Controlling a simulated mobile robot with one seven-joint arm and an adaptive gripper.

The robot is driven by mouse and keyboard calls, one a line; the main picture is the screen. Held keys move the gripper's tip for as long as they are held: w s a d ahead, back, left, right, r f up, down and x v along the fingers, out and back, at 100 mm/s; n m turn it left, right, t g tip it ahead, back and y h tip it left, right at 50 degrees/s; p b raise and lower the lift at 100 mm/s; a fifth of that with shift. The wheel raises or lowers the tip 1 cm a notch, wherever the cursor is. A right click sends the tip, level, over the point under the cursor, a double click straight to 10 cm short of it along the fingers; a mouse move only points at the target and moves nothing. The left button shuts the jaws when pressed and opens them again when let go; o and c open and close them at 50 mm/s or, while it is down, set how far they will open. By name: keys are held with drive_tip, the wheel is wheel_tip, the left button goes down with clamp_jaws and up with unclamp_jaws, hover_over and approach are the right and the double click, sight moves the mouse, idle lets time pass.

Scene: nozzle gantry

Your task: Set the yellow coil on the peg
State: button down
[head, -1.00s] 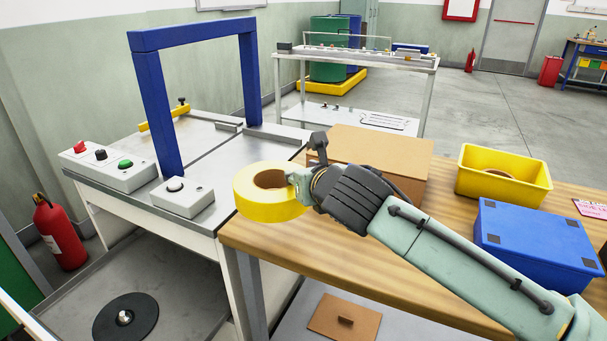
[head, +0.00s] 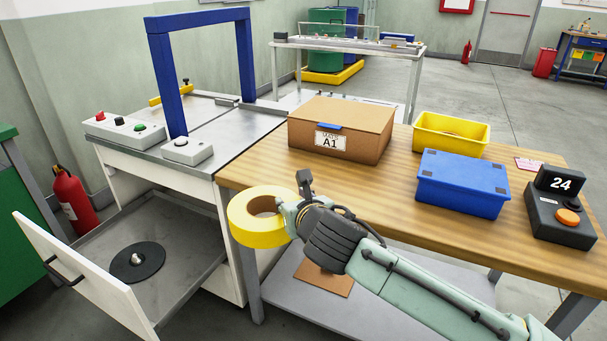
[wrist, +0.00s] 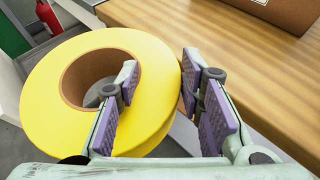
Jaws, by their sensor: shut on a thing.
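The yellow coil (head: 257,228) is a thick ring with a brown inner core. My gripper (head: 285,217) is shut on its wall. In the wrist view, one purple-padded finger is inside the hole of the coil (wrist: 45,95) and the other is outside, with my gripper (wrist: 158,92) across the rim. The coil is held in the air in front of the table's left corner. The peg (head: 136,260) is a short metal stud on a black disc (head: 150,270) in the open drawer, left of and lower than the coil. The coil and peg are apart.
The open drawer (head: 195,262) has a raised white front (head: 85,275). The wooden table (head: 390,190) carries a cardboard box (head: 365,120), a yellow bin (head: 450,125), a blue box (head: 462,185) and a counter device (head: 560,215). A blue gantry frame (head: 170,85) stands on the machine. A fire extinguisher (head: 72,195) is at left.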

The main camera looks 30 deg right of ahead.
drive_tip(key=a+f, duration=0.8)
drive_tip(key=f, duration=0.6)
drive_tip(key=a+f+n+y, duration=0.1)
drive_tip(key=a+f, duration=0.7)
drive_tip(key=f, duration=0.5)
drive_tip(key=a+f+y, duration=0.1)
drive_tip(key=a+f, duration=0.7)
drive_tip(key=f, duration=0.6)
drive_tip(key=shift+a+f+n, duration=0.3)
drive_tip(key=shift+n, duration=0.1)
